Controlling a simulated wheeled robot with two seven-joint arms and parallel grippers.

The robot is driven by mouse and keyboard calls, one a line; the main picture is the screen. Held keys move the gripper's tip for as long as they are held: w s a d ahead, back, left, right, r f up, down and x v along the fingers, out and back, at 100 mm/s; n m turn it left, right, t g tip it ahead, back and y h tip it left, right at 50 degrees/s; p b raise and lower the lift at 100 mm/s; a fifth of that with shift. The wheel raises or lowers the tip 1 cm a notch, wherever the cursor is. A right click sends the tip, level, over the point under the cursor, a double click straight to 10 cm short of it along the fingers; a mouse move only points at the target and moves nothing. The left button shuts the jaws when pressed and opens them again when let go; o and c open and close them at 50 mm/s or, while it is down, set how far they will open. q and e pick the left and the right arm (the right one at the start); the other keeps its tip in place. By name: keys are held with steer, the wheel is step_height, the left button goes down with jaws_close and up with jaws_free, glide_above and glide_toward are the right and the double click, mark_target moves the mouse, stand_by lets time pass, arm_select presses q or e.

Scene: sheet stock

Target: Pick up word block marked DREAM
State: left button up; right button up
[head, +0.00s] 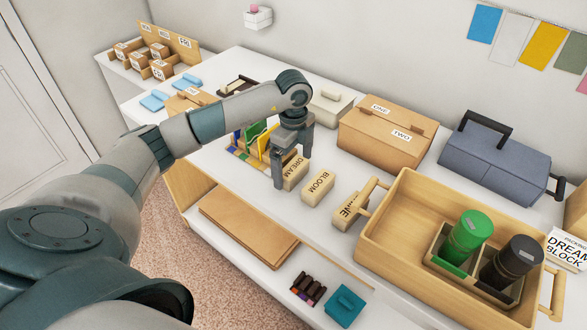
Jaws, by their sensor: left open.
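The wooden word block marked DREAM (295,174) stands on the white table in the head view. My left gripper (293,168) is open and points down at it. One finger is at the block's left end and the other is behind it. Whether the fingers touch the block cannot be told. The gripper hides part of the block's left side. A block marked BLOOM (318,189) stands just to the right. A third block (346,212), its word partly covered, is farther right. My right gripper is not in view.
A wooden tray (380,235) holding a green and a black canister is at the right. A cardboard box (388,142) marked ONE and TWO and a blue-grey case (490,160) stand behind. Colored upright pieces (254,134) are close left of the gripper. A card (567,250) reads DREAM BLOCK.

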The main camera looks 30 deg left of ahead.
arm_select(q)
steer(key=shift+f, duration=0.95)
steer(key=c, duration=1.2)
